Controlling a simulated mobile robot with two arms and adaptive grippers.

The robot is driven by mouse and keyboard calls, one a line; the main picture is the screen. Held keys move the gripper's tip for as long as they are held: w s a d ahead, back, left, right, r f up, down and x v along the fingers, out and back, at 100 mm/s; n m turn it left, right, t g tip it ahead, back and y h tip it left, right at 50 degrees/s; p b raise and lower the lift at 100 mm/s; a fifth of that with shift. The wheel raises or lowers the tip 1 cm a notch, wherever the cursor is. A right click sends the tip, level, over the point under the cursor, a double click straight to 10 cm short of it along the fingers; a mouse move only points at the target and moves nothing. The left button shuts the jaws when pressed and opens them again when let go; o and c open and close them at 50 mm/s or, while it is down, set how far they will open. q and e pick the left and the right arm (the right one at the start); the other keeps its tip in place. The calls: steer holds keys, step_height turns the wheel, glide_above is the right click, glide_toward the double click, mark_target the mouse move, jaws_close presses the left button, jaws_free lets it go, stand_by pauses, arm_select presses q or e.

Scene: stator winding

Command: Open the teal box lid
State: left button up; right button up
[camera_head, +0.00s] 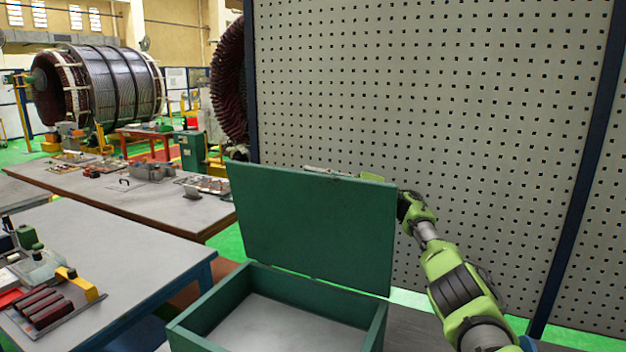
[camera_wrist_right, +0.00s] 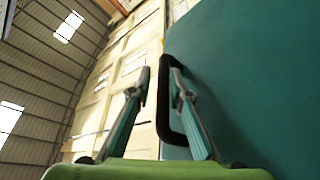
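The teal box (camera_head: 194,316) stands in front of me in the head view. Its lid (camera_head: 310,225) is raised and stands nearly upright at the back edge, and the grey inside floor shows empty. My right arm comes in from the right and reaches behind the lid's upper right corner, so its fingers are hidden there. In the right wrist view my right gripper (camera_wrist_right: 161,76) has its fingers apart, on either side of the near bar of the dark lid handle (camera_wrist_right: 162,112). The teal lid surface (camera_wrist_right: 250,80) fills the right side. My left gripper is not in view.
A perforated panel (camera_head: 430,90) stands close behind the box and right arm. A workbench (camera_head: 130,240) with tools and bottles is at the left. Another table (camera_head: 170,200) with parts is farther back, before a large stator core (camera_head: 110,85).

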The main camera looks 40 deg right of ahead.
steer(key=v, duration=0.7)
steer(key=shift+s+d, duration=0.15)
steer(key=shift+f, duration=0.2)
stand_by(0.4)
